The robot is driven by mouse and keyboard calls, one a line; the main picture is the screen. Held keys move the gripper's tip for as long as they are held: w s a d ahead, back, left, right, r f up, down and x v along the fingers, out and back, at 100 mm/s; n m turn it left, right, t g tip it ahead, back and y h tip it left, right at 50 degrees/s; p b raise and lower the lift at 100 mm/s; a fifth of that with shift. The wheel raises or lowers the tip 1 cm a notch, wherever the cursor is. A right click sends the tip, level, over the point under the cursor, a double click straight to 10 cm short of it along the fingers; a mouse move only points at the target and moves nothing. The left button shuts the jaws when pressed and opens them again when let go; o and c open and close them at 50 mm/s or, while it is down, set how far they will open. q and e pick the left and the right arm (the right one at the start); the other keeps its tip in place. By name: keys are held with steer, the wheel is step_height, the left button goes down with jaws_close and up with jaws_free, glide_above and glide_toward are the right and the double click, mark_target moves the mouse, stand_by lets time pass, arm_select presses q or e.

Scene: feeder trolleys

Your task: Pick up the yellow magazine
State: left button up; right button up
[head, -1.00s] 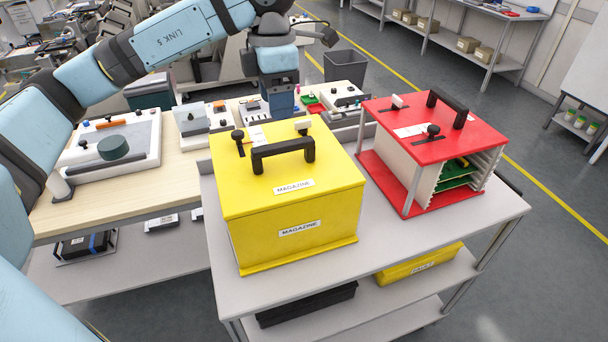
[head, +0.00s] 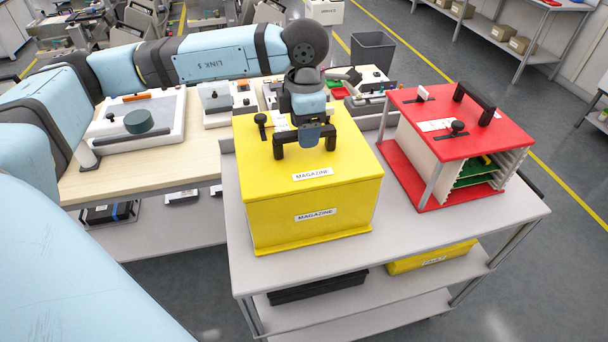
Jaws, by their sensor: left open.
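The yellow magazine (head: 285,232) is a closed box with a black handle (head: 278,146) on top and white "MAGAZINE" labels. It stands upright on the upper shelf of the grey trolley (head: 400,228). My left gripper (head: 310,140) points down over the handle, with the arm coming in from behind it. It is open, and it hides the middle of the handle. I cannot tell whether the fingers touch the handle. My right gripper is not in view.
A red magazine (head: 455,130) with green boards inside stands to the right on the same trolley. Another yellow box (head: 430,257) and a black item (head: 318,287) lie on the lower shelf. A wooden bench (head: 150,183) with fixtures adjoins at the left.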

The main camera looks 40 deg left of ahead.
arm_select(q)
steer(key=shift+f, duration=1.4)
jaws_close()
steer(key=shift+r, duration=0.1)
steer(key=shift+w, duration=0.2)
